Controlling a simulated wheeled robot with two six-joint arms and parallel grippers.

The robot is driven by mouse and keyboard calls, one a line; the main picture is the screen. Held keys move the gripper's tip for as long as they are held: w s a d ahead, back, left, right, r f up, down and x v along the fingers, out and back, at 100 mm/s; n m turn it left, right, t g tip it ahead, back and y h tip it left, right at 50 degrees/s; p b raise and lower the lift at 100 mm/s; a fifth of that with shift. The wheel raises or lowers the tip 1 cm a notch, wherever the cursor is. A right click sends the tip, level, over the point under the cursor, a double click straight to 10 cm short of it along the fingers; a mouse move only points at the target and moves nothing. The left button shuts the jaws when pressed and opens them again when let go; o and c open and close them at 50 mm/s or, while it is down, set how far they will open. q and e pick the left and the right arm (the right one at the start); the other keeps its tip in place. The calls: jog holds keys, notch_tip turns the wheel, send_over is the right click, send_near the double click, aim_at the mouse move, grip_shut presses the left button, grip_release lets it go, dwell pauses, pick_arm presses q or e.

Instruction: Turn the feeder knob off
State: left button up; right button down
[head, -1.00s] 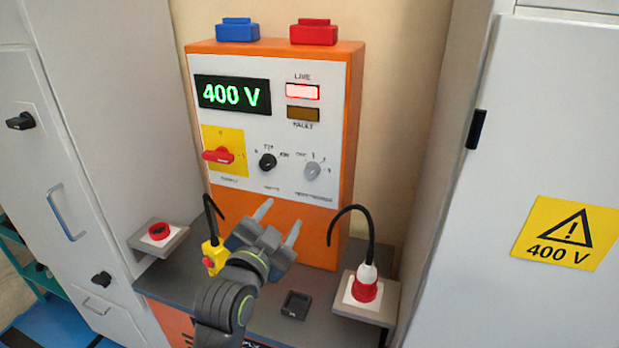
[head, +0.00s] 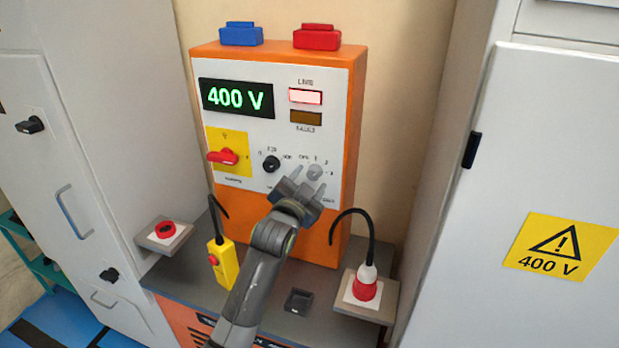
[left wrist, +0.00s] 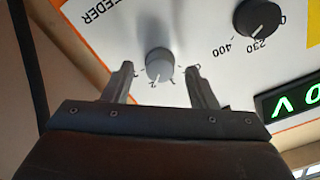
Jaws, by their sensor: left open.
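The feeder knob (head: 315,172) is the small grey knob at the lower right of the white panel. In the left wrist view, where the panel appears upside down, the grey knob (left wrist: 159,65) shows near the word FEEDER. Its marker seems to point toward the 2, but this is small. My left gripper (head: 307,181) is open in front of the panel. In the left wrist view its two fingers stand on either side of the knob, with visible gaps; whether the tips reach its depth I cannot tell. My right gripper is not in view.
A black voltage knob (head: 271,163) and a red switch on a yellow plate (head: 237,143) are left of the feeder knob. The display (head: 237,97) reads 400 V and the live lamp (head: 305,96) glows. A yellow pendant (head: 223,264) and red plug (head: 366,284) are below.

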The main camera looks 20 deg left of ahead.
pick_arm(q)
jog(key=shift+w, duration=0.45)
jog(key=c, duration=1)
